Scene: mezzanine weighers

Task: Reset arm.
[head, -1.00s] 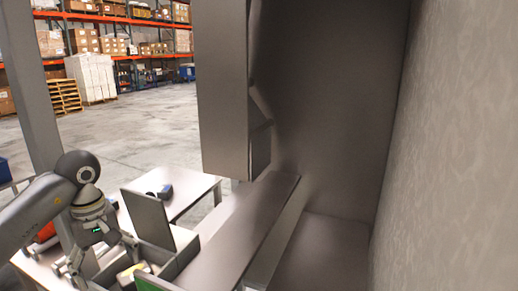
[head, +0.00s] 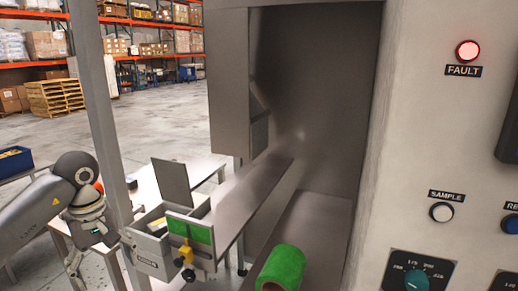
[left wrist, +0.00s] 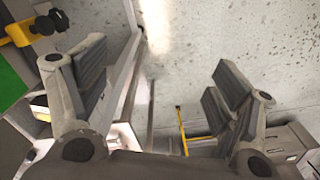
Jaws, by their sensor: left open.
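My left arm comes in from the left in the head view, bent at a dark grey joint. My left gripper (head: 96,268) hangs below that joint, pointing down, to the left of an open metal box (head: 150,250). In the left wrist view the two fingers of the left gripper (left wrist: 162,85) are spread wide apart with nothing between them. Pale, speckled floor shows beyond the fingers. My right gripper is in neither view.
The box has a raised lid, a green panel (head: 190,230) and a yellow-and-black knob (head: 186,253). A metal post (head: 108,125) stands near my left arm. A green roll (head: 284,266) lies low in the middle. A control panel (head: 440,130) with a lit red FAULT lamp (head: 467,50) fills the right.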

